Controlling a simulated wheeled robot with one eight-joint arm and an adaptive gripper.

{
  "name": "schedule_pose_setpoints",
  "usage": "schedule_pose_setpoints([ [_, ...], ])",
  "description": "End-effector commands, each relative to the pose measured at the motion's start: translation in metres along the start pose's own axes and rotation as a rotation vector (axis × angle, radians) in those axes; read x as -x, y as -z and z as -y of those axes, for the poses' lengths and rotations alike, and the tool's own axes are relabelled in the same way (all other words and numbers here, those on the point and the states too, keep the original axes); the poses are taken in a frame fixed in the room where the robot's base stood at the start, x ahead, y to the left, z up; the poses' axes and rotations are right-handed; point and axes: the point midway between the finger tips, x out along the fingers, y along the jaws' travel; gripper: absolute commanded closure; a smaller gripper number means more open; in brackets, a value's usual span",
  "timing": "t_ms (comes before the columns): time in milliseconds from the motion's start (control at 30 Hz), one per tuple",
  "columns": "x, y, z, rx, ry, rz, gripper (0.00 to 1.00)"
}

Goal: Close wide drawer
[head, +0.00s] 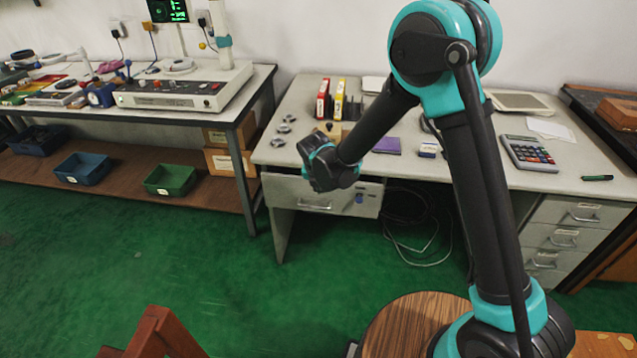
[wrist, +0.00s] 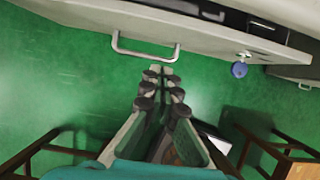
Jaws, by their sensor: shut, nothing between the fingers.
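The wide drawer (head: 345,196) is under the left part of the light desk, with a pale front and a bar handle (head: 318,207). In the wrist view the drawer front (wrist: 205,41) runs across the top, with the metal handle (wrist: 146,50) on it. A dark gap shows along its upper edge, but how far it stands out is hard to tell. A blue key tag (wrist: 239,69) hangs at the lock. My gripper (wrist: 160,72) is shut and empty, its fingertips close to the handle; contact is unclear. In the head view my gripper (head: 325,170) hides part of the drawer's top.
The desktop (head: 460,170) holds rings (head: 278,142), red and yellow binders (head: 323,98) and a calculator (head: 528,153). Smaller drawers (head: 565,238) stand at right. A bench (head: 140,111) is at left. Cables (head: 415,235) lie below the desk.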

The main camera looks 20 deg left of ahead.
Motion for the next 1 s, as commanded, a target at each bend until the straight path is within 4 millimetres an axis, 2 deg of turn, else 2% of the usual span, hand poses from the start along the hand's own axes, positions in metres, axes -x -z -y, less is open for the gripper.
schedule_pose_setpoints([
  [100, -0.019, 0.000, 0.000, -0.001, 0.000, 0.000, 1.00],
  [233, -0.025, -0.021, 0.001, -0.002, 0.001, 0.000, 1.00],
  [433, -0.030, -0.035, 0.000, 0.000, 0.000, 0.000, 1.00],
  [867, -0.032, -0.039, 0.000, 0.000, 0.000, -0.001, 1.00],
  [1000, -0.038, -0.054, 0.000, -0.002, 0.000, -0.001, 1.00],
])
